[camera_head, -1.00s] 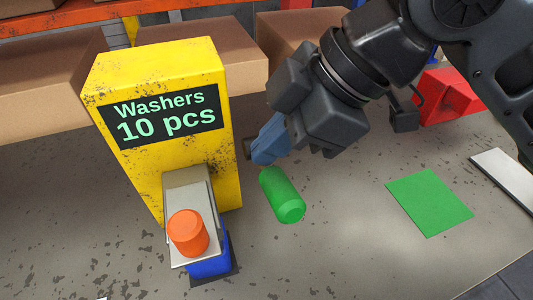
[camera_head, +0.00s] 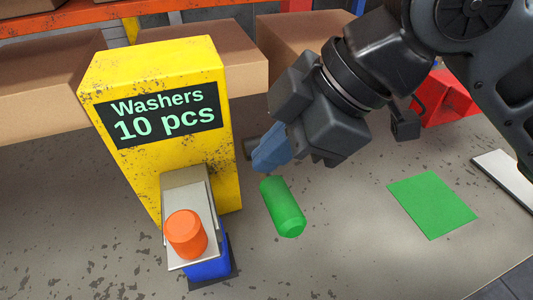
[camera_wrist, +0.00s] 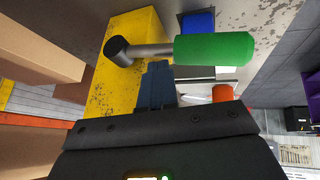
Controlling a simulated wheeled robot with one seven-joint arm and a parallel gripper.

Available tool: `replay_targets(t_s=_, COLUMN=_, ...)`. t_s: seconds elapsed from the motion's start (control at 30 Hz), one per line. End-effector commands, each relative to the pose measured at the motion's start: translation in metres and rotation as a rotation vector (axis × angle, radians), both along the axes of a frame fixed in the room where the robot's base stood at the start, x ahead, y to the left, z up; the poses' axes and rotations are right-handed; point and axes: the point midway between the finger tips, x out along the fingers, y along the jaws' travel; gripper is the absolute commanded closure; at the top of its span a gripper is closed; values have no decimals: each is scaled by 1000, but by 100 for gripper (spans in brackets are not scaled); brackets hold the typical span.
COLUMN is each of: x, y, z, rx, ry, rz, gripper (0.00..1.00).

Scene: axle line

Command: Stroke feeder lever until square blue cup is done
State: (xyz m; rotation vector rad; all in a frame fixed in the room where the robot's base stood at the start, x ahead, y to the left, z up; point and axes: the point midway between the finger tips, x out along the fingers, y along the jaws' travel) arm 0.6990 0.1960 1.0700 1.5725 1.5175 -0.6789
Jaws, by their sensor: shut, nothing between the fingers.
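The yellow feeder (camera_head: 185,75) has a display reading "Washers 10 pcs". Its lever has a green handle (camera_head: 283,207) that points down toward the front, and a dark pivot (camera_head: 250,148) on the feeder's right side. The wrist view shows the lever's handle (camera_wrist: 214,48) and metal shaft. My gripper (camera_head: 264,162) is shut and empty, its blue fingers over the shaft. I cannot tell whether they touch it. The blue cup (camera_head: 208,268) stands under the chute (camera_head: 199,205), mostly hidden by it. An orange cylinder (camera_head: 186,234) appears over the chute's front.
A green square mat (camera_head: 432,205) lies on the bench to the right, with a pale plate (camera_head: 503,175) beyond it. A red object (camera_head: 445,97) stands at the back right. Cardboard boxes (camera_head: 300,38) line the back. The bench in front of the lever is clear.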

Motion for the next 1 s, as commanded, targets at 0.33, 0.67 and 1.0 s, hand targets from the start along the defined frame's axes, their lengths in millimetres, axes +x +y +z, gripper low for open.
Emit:
replay_targets(t_s=0.33, x=-1, y=-1, z=-4, rx=0, ry=0, rz=0, gripper=100)
replay_targets(t_s=0.67, x=-3, y=-1, z=-8, rx=-1, ry=1, rz=0, gripper=100)
replay_targets(t_s=1.0, x=-4, y=-1, z=-11, rx=-1, ry=1, rz=0, gripper=100)
